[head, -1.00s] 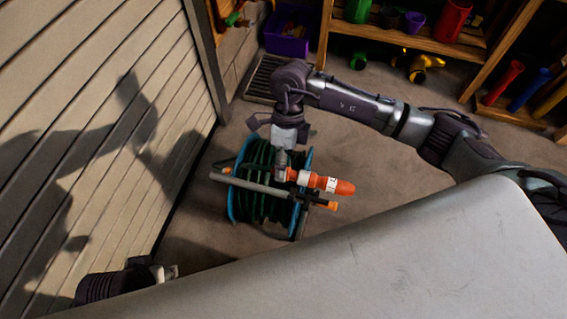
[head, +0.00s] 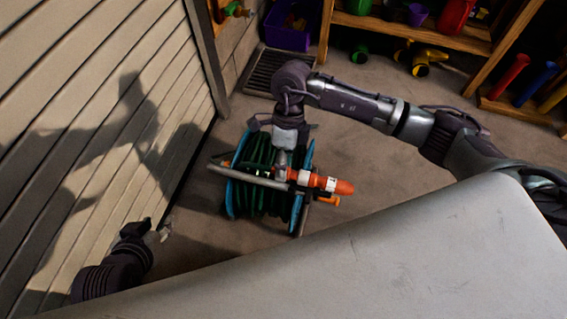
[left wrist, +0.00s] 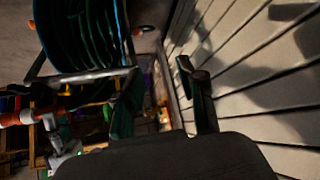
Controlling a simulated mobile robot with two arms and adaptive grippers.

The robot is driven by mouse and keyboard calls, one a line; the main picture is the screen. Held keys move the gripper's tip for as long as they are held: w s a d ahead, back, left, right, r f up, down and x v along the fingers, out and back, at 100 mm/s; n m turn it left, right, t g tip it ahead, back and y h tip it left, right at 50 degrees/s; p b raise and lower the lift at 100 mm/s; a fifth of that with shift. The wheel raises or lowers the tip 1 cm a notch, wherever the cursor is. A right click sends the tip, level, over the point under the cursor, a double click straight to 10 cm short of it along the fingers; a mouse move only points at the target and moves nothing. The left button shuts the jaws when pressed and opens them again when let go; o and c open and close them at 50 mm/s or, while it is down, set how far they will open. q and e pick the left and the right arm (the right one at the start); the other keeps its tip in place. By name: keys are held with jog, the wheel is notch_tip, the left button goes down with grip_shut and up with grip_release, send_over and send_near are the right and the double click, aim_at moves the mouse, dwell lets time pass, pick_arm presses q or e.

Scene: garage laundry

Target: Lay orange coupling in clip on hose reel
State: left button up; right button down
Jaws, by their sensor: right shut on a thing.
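The hose reel (head: 233,199) stands on the floor, with blue rims, dark green hose and a grey bar frame. It also shows in the left wrist view (left wrist: 88,38). My right gripper (head: 283,168) points down over the reel's right side and is shut on the orange coupling (head: 336,186), which has a white band and lies roughly level, pointing right. The coupling also shows in the left wrist view (left wrist: 18,119). The clip is not clearly visible; whether the coupling touches it I cannot tell. My left gripper (head: 162,231) is open and empty, left of and apart from the reel.
A slatted door (head: 75,130) rises close on the left. A wooden shelf (head: 410,32) with coloured items and a purple bin (head: 287,38) stand at the back. A floor grate (head: 262,75) lies behind the reel. The floor right of the reel is clear.

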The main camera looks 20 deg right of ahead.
jog(key=shift+f+b, duration=0.4)
jog(key=shift+f, duration=0.2)
jog(key=shift+f+b, duration=0.4)
jog(key=shift+f, duration=0.1)
pick_arm(q)
jog(key=w+d+r+t+h, duration=0.1)
jog(key=w+d+r+t, duration=0.2)
jog(key=w+r+t, duration=0.3)
jog(key=shift+w+r+h+b, duration=0.35)
jog(key=shift+w+r+h, duration=0.1)
jog(key=shift+r, duration=0.55)
pick_arm(e)
jog(key=shift+f, duration=0.45)
jog(key=c, duration=0.7)
grip_release()
jog(key=v, duration=1.2)
